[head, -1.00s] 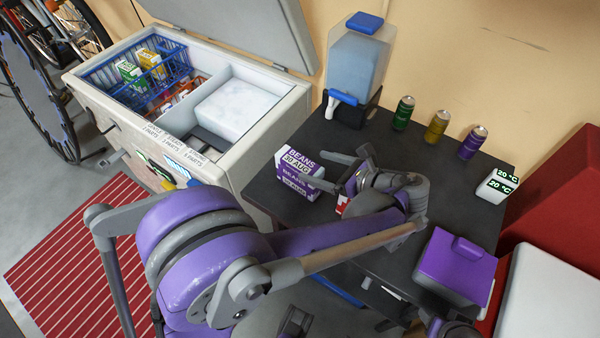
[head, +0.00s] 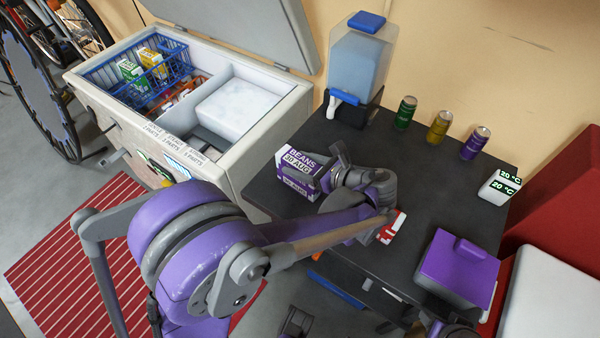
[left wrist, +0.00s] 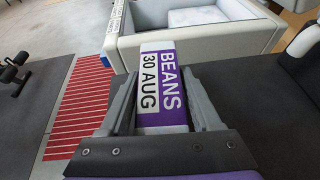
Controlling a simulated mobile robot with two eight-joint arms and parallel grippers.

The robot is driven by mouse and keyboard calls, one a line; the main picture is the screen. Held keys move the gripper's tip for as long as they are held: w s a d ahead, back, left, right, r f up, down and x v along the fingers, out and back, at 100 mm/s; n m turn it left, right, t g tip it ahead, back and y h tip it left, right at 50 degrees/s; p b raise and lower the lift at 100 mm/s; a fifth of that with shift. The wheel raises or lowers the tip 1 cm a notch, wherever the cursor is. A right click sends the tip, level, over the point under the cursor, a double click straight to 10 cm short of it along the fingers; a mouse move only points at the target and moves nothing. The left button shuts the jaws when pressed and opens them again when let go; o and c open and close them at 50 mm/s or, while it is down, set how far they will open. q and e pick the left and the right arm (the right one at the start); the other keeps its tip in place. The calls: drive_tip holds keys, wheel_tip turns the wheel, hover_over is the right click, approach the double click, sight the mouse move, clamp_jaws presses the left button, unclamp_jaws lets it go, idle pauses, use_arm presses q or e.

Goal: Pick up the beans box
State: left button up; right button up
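The beans box (head: 297,168) is white and purple, marked "BEANS 30 AUG". It stands at the left end of the dark table, near the freezer. My left gripper (head: 318,168) reaches over the table with its fingers on either side of the box. In the left wrist view, the box (left wrist: 163,85) sits between the two fingers of my left gripper (left wrist: 160,100), with at most narrow gaps. I cannot see clear contact, and the lower part of the box is hidden.
An open freezer (head: 265,100) stands left of the dark table (head: 440,195). A water dispenser (head: 357,65) and three cans (head: 438,127) line the back. A red-and-white item (head: 392,227) lies beside my left forearm. A purple-lidded container (head: 458,262) stands at right front.

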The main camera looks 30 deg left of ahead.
use_arm(q)
clamp_jaws()
drive_tip(key=shift+r, duration=0.1)
